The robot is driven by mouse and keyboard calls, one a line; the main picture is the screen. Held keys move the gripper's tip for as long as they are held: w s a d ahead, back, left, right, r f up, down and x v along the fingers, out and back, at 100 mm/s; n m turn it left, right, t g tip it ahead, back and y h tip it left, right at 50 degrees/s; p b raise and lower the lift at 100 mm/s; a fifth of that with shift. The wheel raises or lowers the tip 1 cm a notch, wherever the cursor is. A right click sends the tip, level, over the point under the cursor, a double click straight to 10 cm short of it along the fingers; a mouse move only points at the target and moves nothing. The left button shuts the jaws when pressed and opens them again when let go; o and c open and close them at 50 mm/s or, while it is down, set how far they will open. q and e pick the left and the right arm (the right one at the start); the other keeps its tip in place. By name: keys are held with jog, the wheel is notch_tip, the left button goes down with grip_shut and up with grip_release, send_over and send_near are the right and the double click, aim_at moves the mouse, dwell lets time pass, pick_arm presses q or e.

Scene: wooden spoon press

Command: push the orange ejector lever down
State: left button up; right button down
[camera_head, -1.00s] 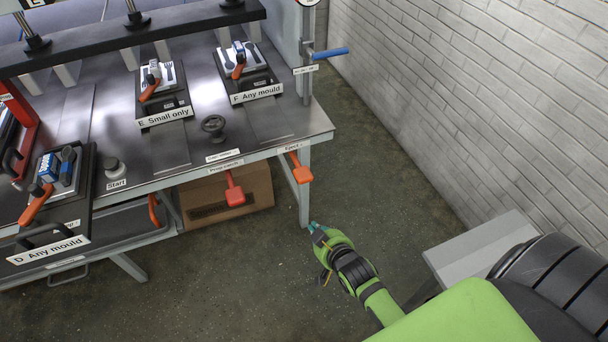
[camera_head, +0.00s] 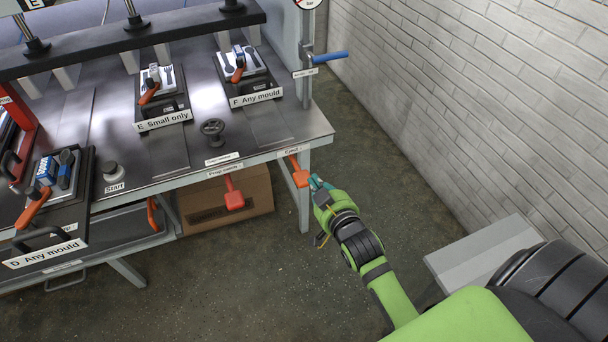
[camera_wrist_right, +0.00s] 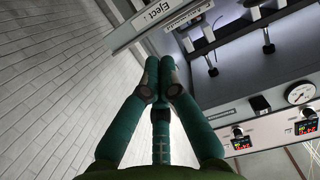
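The orange ejector lever (camera_head: 301,178) sticks out from the table's front edge near its right corner, below a white "Eject" label (camera_head: 291,150). My right gripper (camera_head: 317,183) is just right of the lever's paddle, at about the same height in the picture; I cannot tell whether they touch. In the right wrist view the gripper's teal fingers (camera_wrist_right: 160,75) come together at their tips with nothing seen between them. That view also shows the "Eject" label, but I cannot make out the lever there. My left gripper is not in view.
A red lever (camera_head: 234,192) hangs from the same edge to the left. A table leg (camera_head: 304,212) stands behind the orange lever, and a cardboard box (camera_head: 258,190) sits under the table.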

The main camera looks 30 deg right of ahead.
send_over(304, 182)
jog(key=shift+w+f+p, duration=0.2)
jog(key=shift+f+p, duration=0.1)
jog(key=shift+f, duration=0.65)
jog(key=f, duration=0.3)
jog(key=shift+s, duration=0.2)
jog(key=shift+f, duration=0.55)
